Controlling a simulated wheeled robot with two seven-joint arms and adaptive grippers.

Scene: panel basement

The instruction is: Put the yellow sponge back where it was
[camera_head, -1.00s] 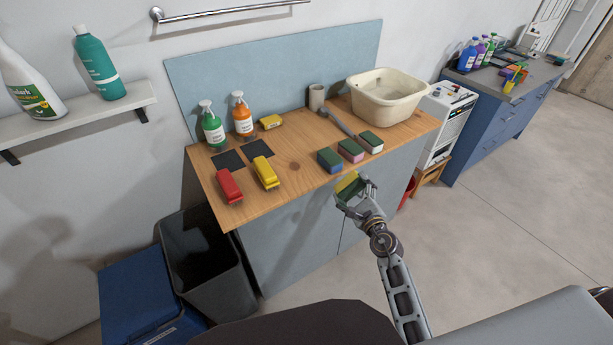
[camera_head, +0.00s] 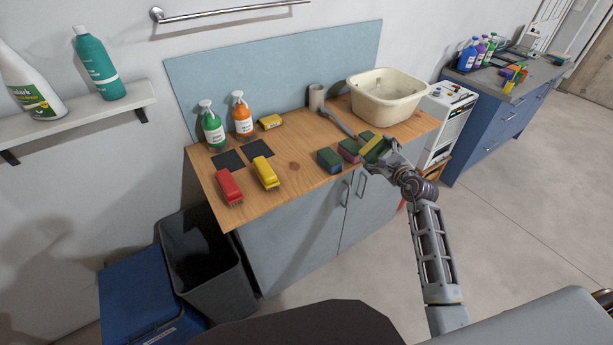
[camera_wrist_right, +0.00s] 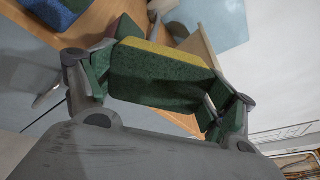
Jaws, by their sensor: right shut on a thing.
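The yellow sponge (camera_head: 370,144) has a green scouring side and is held in my right gripper (camera_head: 376,151) near the front right edge of the wooden counter (camera_head: 297,150). In the right wrist view the sponge (camera_wrist_right: 160,75) sits between the two fingers of my right gripper (camera_wrist_right: 158,88), its green face toward the camera and a yellow strip along its far edge. A blue and green sponge (camera_head: 329,160) and a pink and green sponge (camera_head: 349,150) lie on the counter left of the gripper. Another green-topped sponge (camera_head: 365,135) is partly hidden behind the held one. My left gripper is not in view.
A cream basin (camera_head: 386,97) stands at the back right. A dark-handled brush (camera_head: 338,123), two spray bottles (camera_head: 241,115), a red brush (camera_head: 229,186) and a yellow brush (camera_head: 265,173) are also on the counter. The counter's middle is mostly clear.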

